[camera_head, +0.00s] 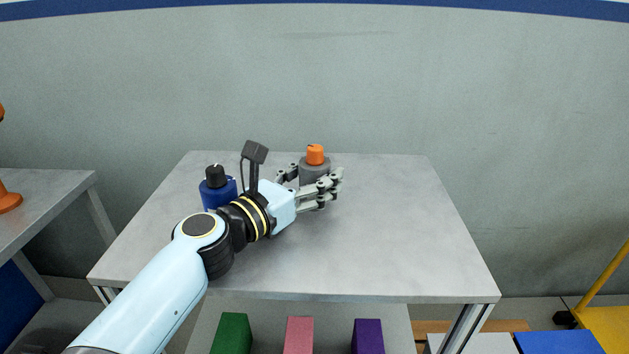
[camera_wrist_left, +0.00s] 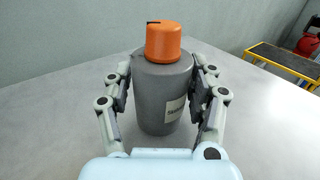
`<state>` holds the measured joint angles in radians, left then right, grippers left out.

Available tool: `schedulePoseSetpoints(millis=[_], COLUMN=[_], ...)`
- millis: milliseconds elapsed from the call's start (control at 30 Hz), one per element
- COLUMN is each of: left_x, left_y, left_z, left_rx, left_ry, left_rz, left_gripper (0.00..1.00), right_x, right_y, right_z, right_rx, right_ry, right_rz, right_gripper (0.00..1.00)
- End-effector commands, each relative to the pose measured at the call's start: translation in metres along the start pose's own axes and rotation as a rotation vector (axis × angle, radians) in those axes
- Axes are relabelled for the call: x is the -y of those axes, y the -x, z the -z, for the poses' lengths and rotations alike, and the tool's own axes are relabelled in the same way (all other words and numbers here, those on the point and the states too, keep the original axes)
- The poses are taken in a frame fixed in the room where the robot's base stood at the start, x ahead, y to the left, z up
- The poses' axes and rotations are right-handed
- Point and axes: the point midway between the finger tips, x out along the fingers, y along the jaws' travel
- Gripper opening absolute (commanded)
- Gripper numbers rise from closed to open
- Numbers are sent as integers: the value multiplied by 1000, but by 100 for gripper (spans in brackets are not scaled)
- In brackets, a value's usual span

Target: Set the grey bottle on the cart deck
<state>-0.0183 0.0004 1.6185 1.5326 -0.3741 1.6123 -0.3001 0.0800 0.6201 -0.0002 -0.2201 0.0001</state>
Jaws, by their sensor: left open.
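The grey bottle (camera_head: 308,172) with an orange cap stands upright near the back of the grey table (camera_head: 380,240). In the left wrist view the bottle (camera_wrist_left: 160,95) stands between the two fingers of my left gripper (camera_wrist_left: 162,100), with a pale label on its side. My left gripper (camera_head: 318,185) is open around the bottle, one finger on each side. Whether the fingers touch it I cannot tell. My right gripper is not in view.
A blue bottle (camera_head: 217,187) with a black cap stands left of my left wrist. Green (camera_head: 232,333), pink (camera_head: 299,334) and purple (camera_head: 367,336) blocks are below the table's front edge. The table's right half is clear. Another table (camera_head: 50,195) is at left.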

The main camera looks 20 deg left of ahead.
Motion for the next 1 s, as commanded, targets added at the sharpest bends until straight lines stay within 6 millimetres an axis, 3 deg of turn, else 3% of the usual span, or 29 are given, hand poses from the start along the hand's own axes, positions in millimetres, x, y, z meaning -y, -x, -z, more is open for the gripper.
schedulePoseSetpoints(millis=[200, 533, 900, 1000], left_x=[0, 0, 0, 0], left_y=[-35, -42, -42, -42], left_z=[-1, -1, -1, -1], left_rx=[2, 1, 1, 1], left_ry=[-1, -1, -1, -1], left_rz=[0, 0, 0, 0], left_gripper=[58, 57, 8, 0], right_x=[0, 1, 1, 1], right_y=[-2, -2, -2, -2], right_z=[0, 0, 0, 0], right_rx=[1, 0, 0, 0], right_ry=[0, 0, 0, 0], right_rz=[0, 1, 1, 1], right_gripper=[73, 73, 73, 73])
